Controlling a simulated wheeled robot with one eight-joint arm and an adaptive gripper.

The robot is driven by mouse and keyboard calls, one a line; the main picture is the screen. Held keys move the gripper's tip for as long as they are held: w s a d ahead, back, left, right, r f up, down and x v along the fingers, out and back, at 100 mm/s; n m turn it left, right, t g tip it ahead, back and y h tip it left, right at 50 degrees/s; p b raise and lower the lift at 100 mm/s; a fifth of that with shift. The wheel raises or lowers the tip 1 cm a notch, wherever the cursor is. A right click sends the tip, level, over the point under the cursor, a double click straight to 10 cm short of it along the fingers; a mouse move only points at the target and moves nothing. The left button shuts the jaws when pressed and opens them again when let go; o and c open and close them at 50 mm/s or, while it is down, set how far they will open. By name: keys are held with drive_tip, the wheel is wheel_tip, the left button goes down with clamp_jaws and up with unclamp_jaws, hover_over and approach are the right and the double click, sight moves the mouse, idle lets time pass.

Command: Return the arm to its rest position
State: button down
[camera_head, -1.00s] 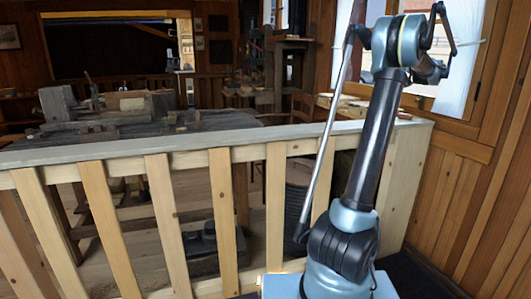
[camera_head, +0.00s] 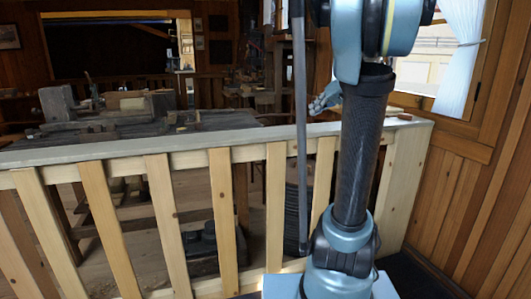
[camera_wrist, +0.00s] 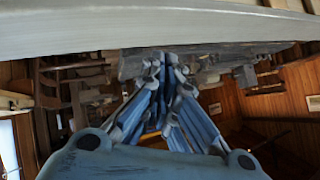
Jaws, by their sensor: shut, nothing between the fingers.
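My arm rises upright at the right of the head view, in front of the railing. My gripper (camera_head: 318,104) shows partly there, poking out to the left from behind the arm, just above the railing's top. In the wrist view, my gripper (camera_wrist: 167,62) has its blue-grey fingers drawn together at the tips, with nothing seen between them. The rest of the gripper is hidden behind the arm in the head view.
A wooden railing (camera_head: 220,143) crosses the head view; its pale top rail (camera_wrist: 140,30) also spans the top of the wrist view. A dark workbench (camera_head: 140,124) stands behind it. A plank wall (camera_head: 475,210) and a curtained window (camera_head: 428,72) are on the right.

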drive_tip(key=s+a+f+m+g+h, duration=0.1)
drive_tip(key=s+a+f+g+h, duration=0.15)
drive_tip(key=s+f, duration=0.6)
drive_tip(key=s+a+f+g+h, duration=0.1)
drive_tip(key=s+a+f, duration=0.2)
drive_tip(key=s+f, duration=0.55)
drive_tip(key=s+d+f+m+g+h, duration=0.1)
drive_tip(key=s+d+f+h, duration=0.1)
drive_tip(key=s+f, duration=0.3)
drive_tip(key=s+d+f+m+h, duration=0.1)
drive_tip(key=s+d+f+h, duration=0.1)
drive_tip(key=s+f, duration=0.4)
drive_tip(key=s, duration=0.5)
drive_tip(key=shift+d+f+g, duration=0.2)
drive_tip(key=shift+g, duration=0.15)
drive_tip(key=shift+s, duration=0.2)
